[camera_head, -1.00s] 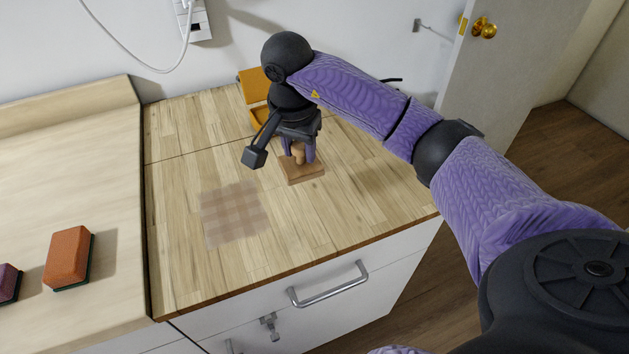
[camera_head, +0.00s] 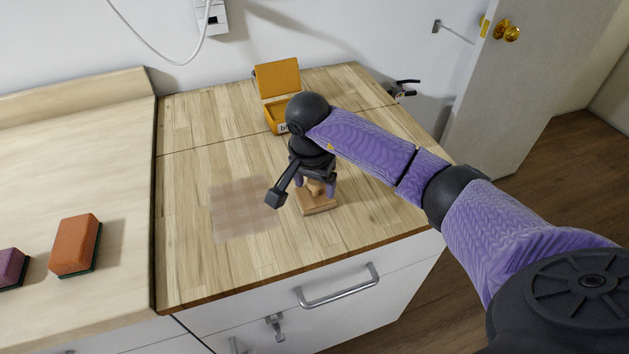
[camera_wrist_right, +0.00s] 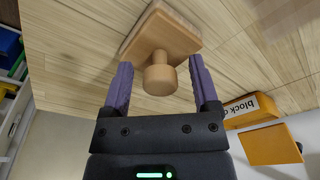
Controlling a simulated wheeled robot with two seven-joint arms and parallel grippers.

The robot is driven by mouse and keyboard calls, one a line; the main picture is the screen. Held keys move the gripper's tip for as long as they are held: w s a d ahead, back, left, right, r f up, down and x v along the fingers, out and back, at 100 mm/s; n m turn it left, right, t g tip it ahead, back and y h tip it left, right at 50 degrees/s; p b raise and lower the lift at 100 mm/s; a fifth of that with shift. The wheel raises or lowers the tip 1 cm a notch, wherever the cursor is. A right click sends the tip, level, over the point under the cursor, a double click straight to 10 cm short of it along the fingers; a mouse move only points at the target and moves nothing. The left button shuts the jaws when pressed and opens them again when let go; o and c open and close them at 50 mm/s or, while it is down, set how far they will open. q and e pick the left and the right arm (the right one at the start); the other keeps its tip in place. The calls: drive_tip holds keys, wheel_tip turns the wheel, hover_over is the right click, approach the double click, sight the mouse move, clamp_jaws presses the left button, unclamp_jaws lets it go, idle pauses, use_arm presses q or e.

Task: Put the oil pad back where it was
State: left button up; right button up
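A wooden block with a round knob, apparently the oil pad (camera_head: 318,206), sits on the wooden counter, right of a faint brownish square patch (camera_head: 243,209). In the right wrist view the pad (camera_wrist_right: 160,38) has its knob toward me. My right gripper (camera_head: 317,188) is above the pad, pointing down. In the wrist view its two fingers (camera_wrist_right: 161,80) stand apart either side of the knob, with gaps visible on both sides. The head view partly hides the knob behind the gripper. My left gripper is not in view.
An open orange box (camera_head: 277,117) with printed lettering stands behind my right gripper. An orange sponge (camera_head: 75,246) and a purple sponge (camera_head: 10,268) lie on the left counter. A dark-handled tool (camera_head: 403,90) is at the back right. The counter's front edge is close to the pad.

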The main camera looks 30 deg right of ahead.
sight(312, 200)
drive_tip(key=shift+r, duration=0.15)
wheel_tip(312, 200, up, 12)
drive_tip(key=s+a+p, duration=0.1)
drive_tip(key=p, duration=0.1)
drive_tip(key=shift+a+p, duration=0.2)
drive_tip(key=shift+p, duration=0.15)
drive_tip(key=shift+d, duration=0.1)
idle(0.5)
